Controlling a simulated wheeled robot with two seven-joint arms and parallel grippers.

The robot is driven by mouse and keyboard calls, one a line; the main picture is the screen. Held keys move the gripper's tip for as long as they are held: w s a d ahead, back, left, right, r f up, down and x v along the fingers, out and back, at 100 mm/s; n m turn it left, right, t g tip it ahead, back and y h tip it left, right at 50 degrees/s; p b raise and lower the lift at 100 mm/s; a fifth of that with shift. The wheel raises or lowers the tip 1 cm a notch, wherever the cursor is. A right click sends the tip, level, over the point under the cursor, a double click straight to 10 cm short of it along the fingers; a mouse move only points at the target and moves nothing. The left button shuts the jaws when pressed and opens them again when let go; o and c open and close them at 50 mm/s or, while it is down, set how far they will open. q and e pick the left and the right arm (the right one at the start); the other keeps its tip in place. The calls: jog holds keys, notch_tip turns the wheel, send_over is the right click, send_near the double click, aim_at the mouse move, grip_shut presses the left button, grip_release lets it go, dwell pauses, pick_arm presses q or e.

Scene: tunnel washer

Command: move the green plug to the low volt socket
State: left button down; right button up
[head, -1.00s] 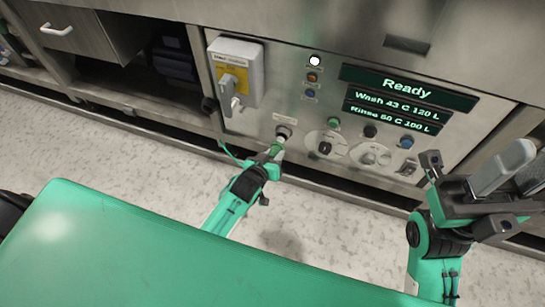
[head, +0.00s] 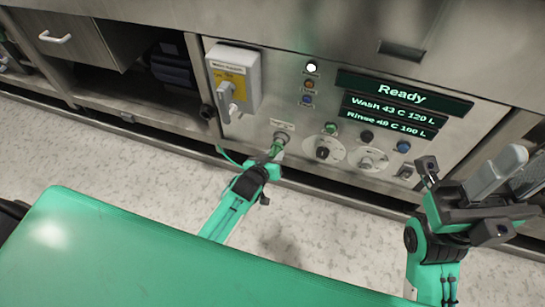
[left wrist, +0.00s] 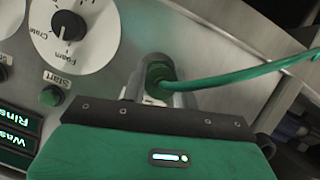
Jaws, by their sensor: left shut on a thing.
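The green plug (head: 276,149) is at the lower part of the panel, in line with a round grey socket (head: 281,136) whose label is too small to read. My left gripper (head: 274,153) is shut on the plug from the front. In the left wrist view, the plug (left wrist: 158,73) sits between the two grey fingers, with its green cable (left wrist: 235,78) running off right. I cannot tell how far the plug is in the socket, or which socket is the low volt one. My right gripper (head: 514,176) is at the far right, away from the panel; its finger gap is unclear.
The panel holds a grey switch box (head: 233,82) on the left, a green start button (head: 330,128), two dials (head: 323,152) and a display (head: 395,95) reading Ready. An open shelf bay (head: 140,95) lies left.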

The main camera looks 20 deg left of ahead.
dwell(0.3)
pick_arm(q)
jog(key=shift+w, duration=0.35)
dwell(0.4)
jog(key=c, duration=1)
grip_release()
